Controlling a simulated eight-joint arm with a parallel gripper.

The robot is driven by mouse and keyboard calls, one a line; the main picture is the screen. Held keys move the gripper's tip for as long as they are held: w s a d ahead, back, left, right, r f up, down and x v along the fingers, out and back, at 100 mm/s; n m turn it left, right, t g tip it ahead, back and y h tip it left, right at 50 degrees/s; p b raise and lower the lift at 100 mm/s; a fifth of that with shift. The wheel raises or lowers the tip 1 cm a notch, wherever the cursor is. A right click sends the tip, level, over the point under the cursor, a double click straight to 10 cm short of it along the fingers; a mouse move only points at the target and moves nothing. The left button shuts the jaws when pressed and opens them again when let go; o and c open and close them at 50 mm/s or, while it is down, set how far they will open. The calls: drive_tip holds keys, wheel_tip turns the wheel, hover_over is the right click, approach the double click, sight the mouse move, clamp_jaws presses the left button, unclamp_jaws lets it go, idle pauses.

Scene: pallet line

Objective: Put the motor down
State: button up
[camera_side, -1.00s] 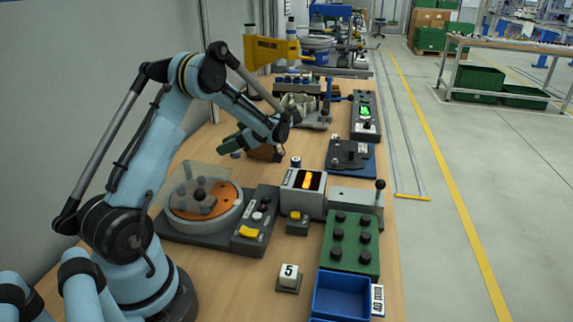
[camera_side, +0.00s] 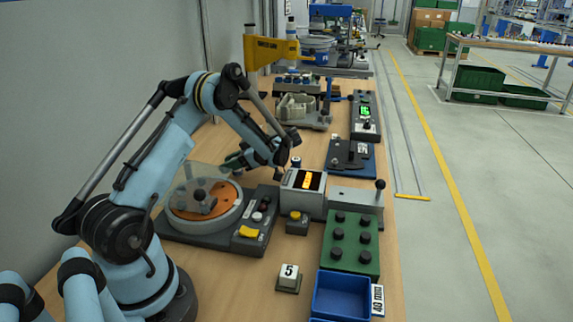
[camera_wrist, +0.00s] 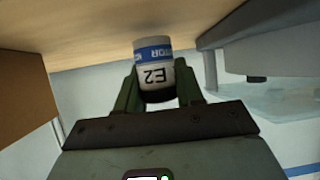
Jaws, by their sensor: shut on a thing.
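The motor (camera_wrist: 153,66) is a white cylinder with a blue band and the mark E2, which reads upside down in the wrist view. My gripper (camera_wrist: 157,86) is shut on it, with one green finger on each side. The motor's far end points toward the wooden table surface at the top of that view; whether it touches the table I cannot tell. In the side view my gripper (camera_side: 236,161) is the green hand behind the turntable, and the motor is not clear there.
The turntable (camera_side: 203,213) with its clear cover stands close in front of my gripper. A small blue-topped cylinder (camera_side: 296,163) stands behind the grey box (camera_side: 303,192). A brown block (camera_wrist: 24,88) is at the left of the wrist view. A blue bin (camera_side: 342,295) is at front right.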

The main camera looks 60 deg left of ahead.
drive_tip(key=shift+f, duration=0.55)
drive_tip(key=o, duration=1.1)
drive_tip(key=shift+o, duration=0.2)
